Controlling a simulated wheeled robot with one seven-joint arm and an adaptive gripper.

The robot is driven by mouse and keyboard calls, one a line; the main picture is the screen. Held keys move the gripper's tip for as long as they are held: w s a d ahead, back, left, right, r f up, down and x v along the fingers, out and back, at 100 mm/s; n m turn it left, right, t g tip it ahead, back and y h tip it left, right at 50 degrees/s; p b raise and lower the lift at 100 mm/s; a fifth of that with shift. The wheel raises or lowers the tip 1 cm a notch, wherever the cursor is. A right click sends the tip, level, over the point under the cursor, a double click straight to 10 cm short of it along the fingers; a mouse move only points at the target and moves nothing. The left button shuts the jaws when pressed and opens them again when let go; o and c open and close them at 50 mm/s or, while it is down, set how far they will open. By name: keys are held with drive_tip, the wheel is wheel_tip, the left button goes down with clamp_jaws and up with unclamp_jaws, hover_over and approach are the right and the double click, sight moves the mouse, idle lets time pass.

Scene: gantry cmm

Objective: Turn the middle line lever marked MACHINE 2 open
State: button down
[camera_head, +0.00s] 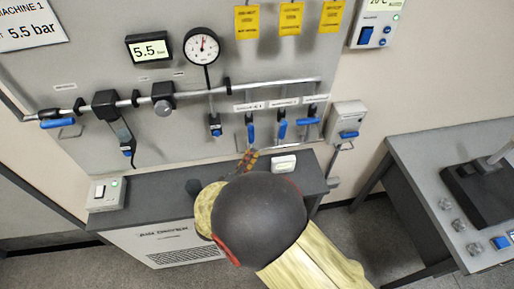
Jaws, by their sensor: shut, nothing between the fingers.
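Three blue line levers hang below the pipe on the grey wall panel. The middle lever (282,129) points down, slightly tilted, under a small label (285,102) too small to read surely. The left lever (251,132) also points down. The right lever (308,121) lies roughly level. My gripper (248,158) is shut and empty, just below the left lever and down-left of the middle lever. It looks apart from the middle lever. My arm hides much of the gripper's body.
A pressure gauge (202,47) and a display (149,49) reading 5.5 bar sit above the pipe (205,92). Yellow tags (291,19) hang above the levers. The air dryer cabinet (160,244) stands below.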

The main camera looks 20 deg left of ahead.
sight(283, 129)
drive_tip(key=w+d, duration=0.3)
drive_tip(key=w, duration=0.8)
drive_tip(key=shift+d+f, duration=0.15)
drive_tip(key=shift+f, duration=0.2)
drive_tip(key=shift+w+d+f+n+t+b, duration=0.3)
drive_tip(key=shift+w+d+f+n+t, duration=0.1)
drive_tip(key=shift+n, duration=0.1)
